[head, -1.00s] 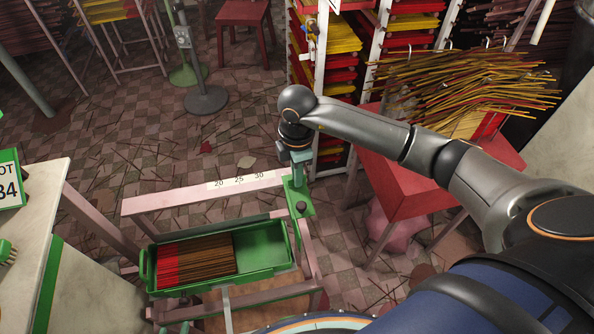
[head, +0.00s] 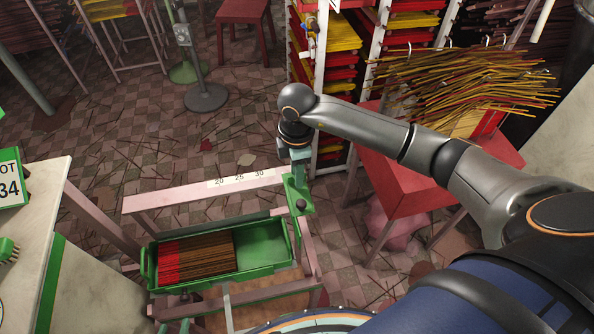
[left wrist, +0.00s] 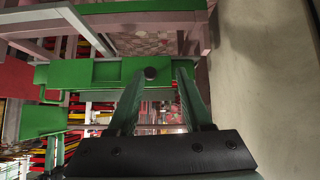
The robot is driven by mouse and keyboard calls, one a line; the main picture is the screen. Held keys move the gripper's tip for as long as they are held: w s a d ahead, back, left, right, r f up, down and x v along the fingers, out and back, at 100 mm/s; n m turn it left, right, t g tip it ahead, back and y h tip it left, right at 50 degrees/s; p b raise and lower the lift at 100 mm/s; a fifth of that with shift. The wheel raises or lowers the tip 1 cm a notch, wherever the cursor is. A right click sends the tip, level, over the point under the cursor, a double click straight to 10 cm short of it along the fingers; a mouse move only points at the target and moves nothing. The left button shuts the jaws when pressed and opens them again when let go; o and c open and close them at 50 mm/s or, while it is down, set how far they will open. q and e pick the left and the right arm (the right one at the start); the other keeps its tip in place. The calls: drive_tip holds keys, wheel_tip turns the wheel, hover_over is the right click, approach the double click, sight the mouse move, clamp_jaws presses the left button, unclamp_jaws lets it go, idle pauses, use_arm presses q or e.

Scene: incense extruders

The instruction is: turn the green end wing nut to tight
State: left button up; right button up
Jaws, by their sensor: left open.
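In the left wrist view my left gripper (left wrist: 155,95) is open. Its two teal fingers stand apart, with a dark round knob (left wrist: 150,73) on a green bar (left wrist: 100,73) seen between them; nothing is held. In the head view only the left fingertips (head: 175,327) show at the bottom edge, just below a small dark knob (head: 185,298) at the near side of the green tray. I cannot make out wings on either knob. My right gripper (head: 298,178) points down at a green end plate (head: 293,192) with another dark knob (head: 301,205); its finger gap is hidden.
The green tray (head: 270,243) holds brown and red incense sticks (head: 205,258) inside a pink frame (head: 140,204) with a number scale (head: 240,181). A pale counter (head: 40,180) stands left. A red stool (head: 400,180) and loaded shelves stand right and behind.

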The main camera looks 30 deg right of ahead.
wheel_tip(320, 180, up, 12)
drive_tip(key=shift+r+b, duration=0.25)
drive_tip(key=shift+b, duration=0.35)
idle(0.5)
